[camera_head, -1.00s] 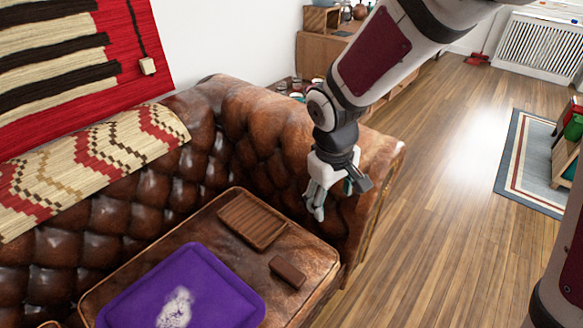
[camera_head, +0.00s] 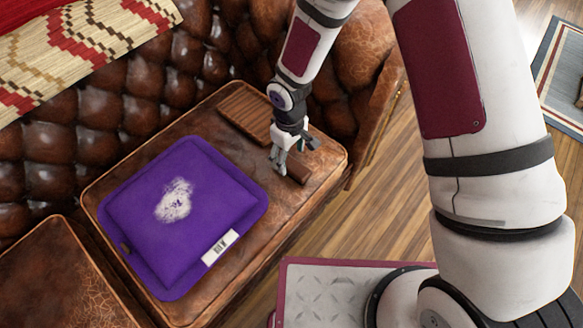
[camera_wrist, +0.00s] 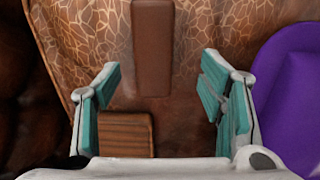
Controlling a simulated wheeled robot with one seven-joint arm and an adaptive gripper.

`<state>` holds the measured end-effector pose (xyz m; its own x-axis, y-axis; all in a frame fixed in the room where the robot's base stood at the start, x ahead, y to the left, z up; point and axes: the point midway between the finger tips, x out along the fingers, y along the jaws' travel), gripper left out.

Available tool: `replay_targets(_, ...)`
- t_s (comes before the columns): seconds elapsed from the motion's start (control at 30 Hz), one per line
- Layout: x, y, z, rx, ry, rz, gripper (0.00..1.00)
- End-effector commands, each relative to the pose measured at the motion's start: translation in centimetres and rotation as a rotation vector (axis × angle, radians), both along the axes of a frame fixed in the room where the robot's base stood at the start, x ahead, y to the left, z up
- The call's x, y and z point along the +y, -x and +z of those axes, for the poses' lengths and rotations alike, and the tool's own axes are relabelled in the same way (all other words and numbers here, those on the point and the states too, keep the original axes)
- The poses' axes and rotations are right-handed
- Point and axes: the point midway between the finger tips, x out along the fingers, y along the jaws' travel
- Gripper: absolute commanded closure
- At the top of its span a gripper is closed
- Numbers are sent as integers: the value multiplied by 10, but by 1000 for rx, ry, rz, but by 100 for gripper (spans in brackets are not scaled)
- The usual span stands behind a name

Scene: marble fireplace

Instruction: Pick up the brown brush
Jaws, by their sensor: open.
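The brown brush (camera_head: 299,172) is a small, plain dark-brown block lying on the leather sofa seat (camera_head: 310,200), near its right front corner. In the head view my gripper (camera_head: 293,158) is just above it and partly covers it. In the wrist view the brush (camera_wrist: 152,48) runs lengthwise up the picture, beyond the fingertips and roughly between their lines. My gripper (camera_wrist: 160,82) is open with teal pads apart and nothing between them. I cannot tell its exact height above the seat.
A slatted brown wooden tray (camera_head: 240,112) lies behind the brush; its slats show in the wrist view (camera_wrist: 125,135). A purple cushion (camera_head: 150,230) lies left of the brush. The tufted sofa back (camera_head: 100,90) and armrest (camera_head: 360,60) rise behind.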

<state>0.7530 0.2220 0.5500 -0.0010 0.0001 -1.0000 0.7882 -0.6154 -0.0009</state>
Motion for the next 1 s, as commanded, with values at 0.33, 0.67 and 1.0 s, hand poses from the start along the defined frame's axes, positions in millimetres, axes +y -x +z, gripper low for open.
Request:
replay_targets(0.33, -1, -2, -24, -1, 1, 1, 37)
replay_targets(0.67, -5, -7, -67, -1, 1, 1, 37)
replay_targets(1.0, -4, -7, -68, -1, 0, 0, 57)
